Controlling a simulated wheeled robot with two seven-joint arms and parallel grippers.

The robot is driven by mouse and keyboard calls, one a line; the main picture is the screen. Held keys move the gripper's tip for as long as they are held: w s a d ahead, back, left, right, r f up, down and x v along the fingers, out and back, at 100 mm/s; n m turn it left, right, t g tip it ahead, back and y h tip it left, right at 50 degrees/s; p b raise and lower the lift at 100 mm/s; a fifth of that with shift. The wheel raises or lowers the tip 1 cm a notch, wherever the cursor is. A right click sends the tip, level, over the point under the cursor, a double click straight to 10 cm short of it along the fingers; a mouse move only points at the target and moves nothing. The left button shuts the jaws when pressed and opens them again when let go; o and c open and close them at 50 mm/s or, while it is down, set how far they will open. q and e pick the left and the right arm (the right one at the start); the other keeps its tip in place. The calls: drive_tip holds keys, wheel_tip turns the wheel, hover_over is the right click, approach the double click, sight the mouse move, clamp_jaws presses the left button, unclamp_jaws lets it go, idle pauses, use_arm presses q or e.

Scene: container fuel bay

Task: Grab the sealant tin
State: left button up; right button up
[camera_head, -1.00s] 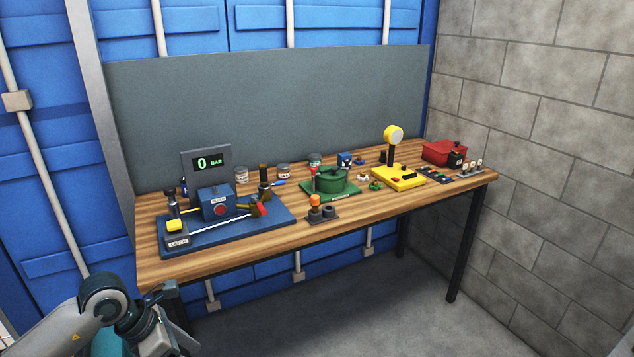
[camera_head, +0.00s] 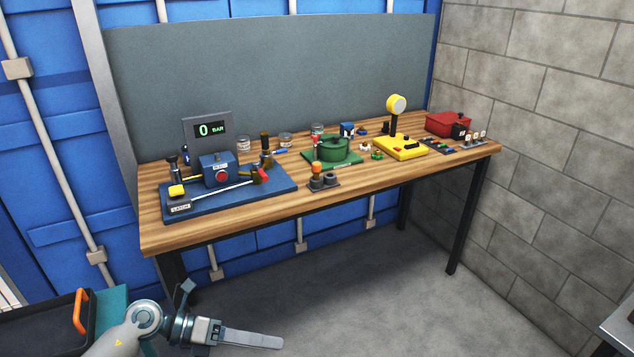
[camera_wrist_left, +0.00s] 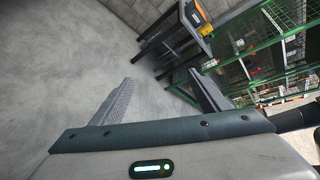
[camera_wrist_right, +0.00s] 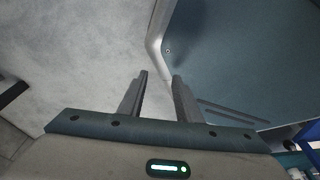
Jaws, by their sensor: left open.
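Several small tins with pale labels stand along the back of the wooden workbench (camera_head: 225,222): a left tin (camera_head: 243,144), a middle tin (camera_head: 285,140) and a right tin (camera_head: 318,131) with a greenish lid. Their labels are too small to read, so I cannot tell which is the sealant tin. My left gripper (camera_head: 280,342) is low in front of the bench, well away from the tins; the left wrist view shows its fingers (camera_wrist_left: 160,76) apart and empty over the floor. My right gripper (camera_wrist_right: 160,75) shows only in its wrist view, fingers apart with nothing between.
The blue pump board (camera_head: 275,187), green pot (camera_head: 333,149), yellow stand (camera_head: 400,147) and red box (camera_head: 447,124) crowd the bench. A grey panel (camera_head: 270,70) rises behind. A dark tray (camera_head: 35,330) is at lower left. The floor before the bench is clear.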

use_arm(q)
drive_tip(key=w+a+f+n+t+y+b, duration=0.1)
drive_tip(key=w+f+n+t+b, duration=0.1)
drive_tip(key=f+n+t, duration=0.6)
drive_tip(key=w+a+f+n+t+y+b, duration=0.1)
drive_tip(key=w+f+n+t+b, duration=0.15)
drive_tip(key=f+n, duration=1)
drive_tip(key=s+a+f+n+t+y, duration=0.1)
drive_tip(key=s+f+n+y, duration=0.15)
drive_tip(key=f, duration=0.35)
drive_tip(key=s+a+f+n+y, duration=0.2)
drive_tip(key=f+n, duration=0.2)
drive_tip(key=f, duration=0.1)
drive_tip(key=s+d+f+n+g+y+b, duration=0.1)
drive_tip(key=s+f+n+g+y, duration=0.4)
drive_tip(key=s+f, duration=2.1)
drive_tip(key=n+g+b, duration=0.1)
drive_tip(key=n+g, duration=0.1)
drive_tip(key=n, duration=0.3)
drive_tip(key=shift+s+d+n, duration=0.2)
drive_tip(key=shift+n, duration=0.1)
use_arm(e)
drive_tip(key=w+a+t+y, duration=0.1)
drive_tip(key=w+a+t, duration=0.3)
drive_tip(key=w, duration=0.9)
drive_tip(key=shift+w+a, duration=0.2)
drive_tip(key=shift+a, duration=0.6)
use_arm(q)
drive_tip(key=shift+c, duration=0.5)
